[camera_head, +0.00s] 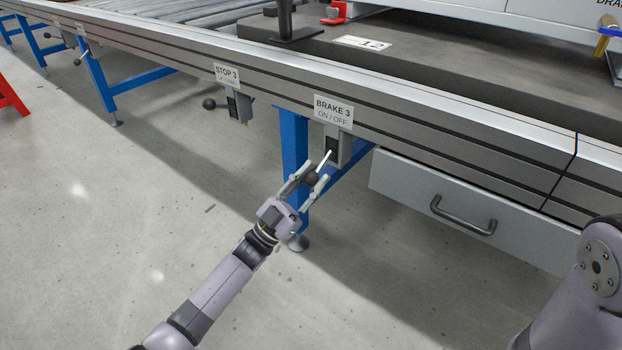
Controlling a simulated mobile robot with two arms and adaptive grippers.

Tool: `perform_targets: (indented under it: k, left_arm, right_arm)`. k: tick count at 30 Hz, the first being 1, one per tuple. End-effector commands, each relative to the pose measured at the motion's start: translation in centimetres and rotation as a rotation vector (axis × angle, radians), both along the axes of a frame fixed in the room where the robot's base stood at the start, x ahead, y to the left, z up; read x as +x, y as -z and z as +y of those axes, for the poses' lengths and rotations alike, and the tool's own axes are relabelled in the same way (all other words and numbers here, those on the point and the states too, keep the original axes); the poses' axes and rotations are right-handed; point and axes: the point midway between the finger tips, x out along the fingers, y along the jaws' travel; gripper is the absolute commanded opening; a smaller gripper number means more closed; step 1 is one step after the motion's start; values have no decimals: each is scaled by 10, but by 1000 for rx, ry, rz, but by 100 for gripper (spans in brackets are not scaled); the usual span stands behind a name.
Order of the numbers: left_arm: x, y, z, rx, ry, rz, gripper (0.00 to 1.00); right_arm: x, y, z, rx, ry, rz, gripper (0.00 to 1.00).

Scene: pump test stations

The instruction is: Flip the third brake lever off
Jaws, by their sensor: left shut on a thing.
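The brake 3 lever (324,160) is a thin light rod with a dark round knob, on a grey switch box (345,150) under the conveyor edge. A label reading "BRAKE 3 ON / OFF" (333,111) is fixed just above it. The lever tilts down and left, out from the box. My left gripper (314,177) is shut on the lever's dark knob, with its fingers on both sides of it. My right gripper is not in view; only part of my right arm shows at the lower right.
To the left, a "STOP 3" label (227,76) sits above another lever with a black knob (209,104). A drawer (410,185) with a dark handle (463,215) lies right of the brake box. A blue table leg (294,145) stands behind my left gripper.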

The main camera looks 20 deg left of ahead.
Motion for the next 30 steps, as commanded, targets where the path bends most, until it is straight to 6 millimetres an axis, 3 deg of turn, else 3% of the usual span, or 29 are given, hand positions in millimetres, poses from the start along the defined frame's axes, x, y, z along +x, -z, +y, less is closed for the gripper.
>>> perform_targets:
  k: [16,17,25,30]
  left_arm:
    - [2,7,-1,6,-3,16,0]
    - [2,7,-1,5,-3,15,26]
    - [2,4,-1,2,-2,9,44]
    - [2,4,-1,1,-1,6,46]
  right_arm:
    - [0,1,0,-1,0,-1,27]
    - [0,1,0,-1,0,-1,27]
    - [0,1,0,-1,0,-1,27]
    - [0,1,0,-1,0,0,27]
